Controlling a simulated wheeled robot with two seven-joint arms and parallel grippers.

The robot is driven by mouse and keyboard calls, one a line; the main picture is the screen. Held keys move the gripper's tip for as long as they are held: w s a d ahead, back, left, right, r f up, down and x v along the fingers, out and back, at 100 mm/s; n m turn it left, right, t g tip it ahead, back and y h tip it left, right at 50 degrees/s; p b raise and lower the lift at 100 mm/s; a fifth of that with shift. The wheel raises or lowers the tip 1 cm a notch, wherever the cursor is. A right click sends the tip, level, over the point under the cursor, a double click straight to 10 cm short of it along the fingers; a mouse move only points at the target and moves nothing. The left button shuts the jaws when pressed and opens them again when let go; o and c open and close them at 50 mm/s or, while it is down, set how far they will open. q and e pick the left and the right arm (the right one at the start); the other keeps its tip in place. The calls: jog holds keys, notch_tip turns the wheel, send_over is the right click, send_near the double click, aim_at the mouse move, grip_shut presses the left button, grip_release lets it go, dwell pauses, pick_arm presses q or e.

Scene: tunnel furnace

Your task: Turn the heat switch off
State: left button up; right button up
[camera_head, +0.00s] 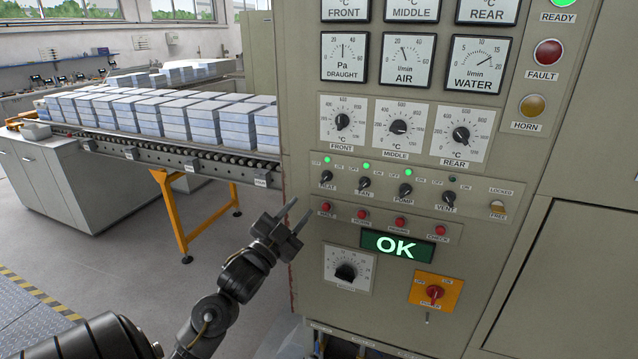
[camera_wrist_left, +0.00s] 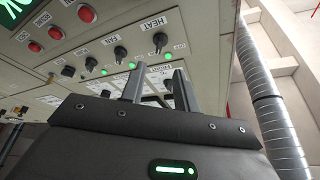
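The heat switch (camera_head: 326,177) is a black knob at the left end of the switch row on the grey control panel (camera_head: 300,120). The green lamp (camera_head: 327,160) above it is lit. My left gripper (camera_head: 300,210) is open and empty, below and left of the switch, apart from it. In the left wrist view the panel appears upside down. There the heat switch (camera_wrist_left: 160,40) and its label (camera_wrist_left: 153,22) lie beyond the separated fingertips (camera_wrist_left: 160,68). My right gripper is out of view.
Fan (camera_head: 364,183), pump (camera_head: 405,190) and vent (camera_head: 448,198) switches continue the row. Red buttons (camera_head: 361,214), an OK display (camera_head: 396,246) and a red power switch (camera_head: 435,292) sit below. A roller conveyor (camera_head: 200,158) stands left; floor before it is clear.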

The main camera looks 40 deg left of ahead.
aim_at(323, 181)
pick_arm(q)
jog(key=p+x, duration=0.3)
jog(key=x, duration=0.5)
jog(key=shift+w+r, duration=0.25)
jog(key=shift+w, duration=0.1)
jog(key=shift+w+p, duration=0.45)
jog(key=shift+w, duration=0.15)
jog(key=shift+c, duration=0.4)
